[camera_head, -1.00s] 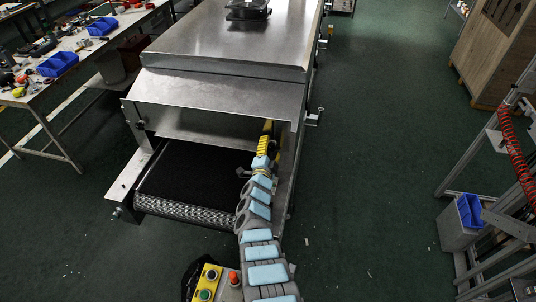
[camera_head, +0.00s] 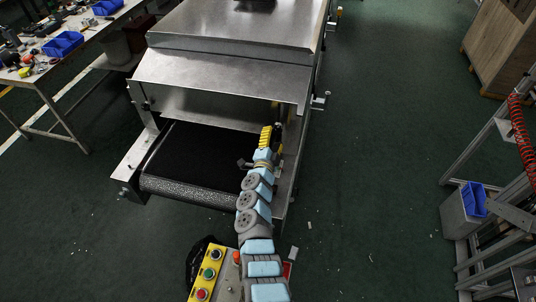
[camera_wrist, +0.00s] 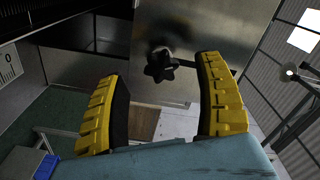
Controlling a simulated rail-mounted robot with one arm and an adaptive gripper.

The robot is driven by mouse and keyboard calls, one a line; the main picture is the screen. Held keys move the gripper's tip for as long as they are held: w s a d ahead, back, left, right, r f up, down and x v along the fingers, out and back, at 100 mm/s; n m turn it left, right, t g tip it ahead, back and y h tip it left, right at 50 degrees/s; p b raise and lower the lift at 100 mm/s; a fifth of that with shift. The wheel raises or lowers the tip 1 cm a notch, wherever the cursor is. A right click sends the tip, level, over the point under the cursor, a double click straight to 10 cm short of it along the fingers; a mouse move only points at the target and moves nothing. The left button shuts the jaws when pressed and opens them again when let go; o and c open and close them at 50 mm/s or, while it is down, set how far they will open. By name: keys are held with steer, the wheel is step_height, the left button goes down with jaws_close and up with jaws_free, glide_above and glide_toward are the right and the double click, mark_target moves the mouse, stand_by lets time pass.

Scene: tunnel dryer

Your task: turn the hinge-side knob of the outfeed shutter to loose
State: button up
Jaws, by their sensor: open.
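A black star-shaped knob (camera_wrist: 160,66) sits on a short shaft on a steel panel (camera_wrist: 190,25) in the wrist view. My gripper (camera_wrist: 162,78) has two yellow ribbed fingers spread apart. The knob appears in the gap between the fingertips, beyond them, with no contact visible. In the head view my gripper (camera_head: 267,137) is at the right side of the dryer's open end, beside the dark belt (camera_head: 200,155). The sloped steel hood (camera_head: 215,82) is above that opening. I cannot tell from the head view which knob the gripper faces, as that spot is unclear.
The steel frame rail (camera_head: 285,185) runs close to the right of my arm. A cluttered bench (camera_head: 45,75) stands at left.

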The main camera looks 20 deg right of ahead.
steer(key=v, duration=0.7)
steer(key=shift+s, duration=0.35)
steer(key=shift+a, duration=0.1)
stand_by(0.4)
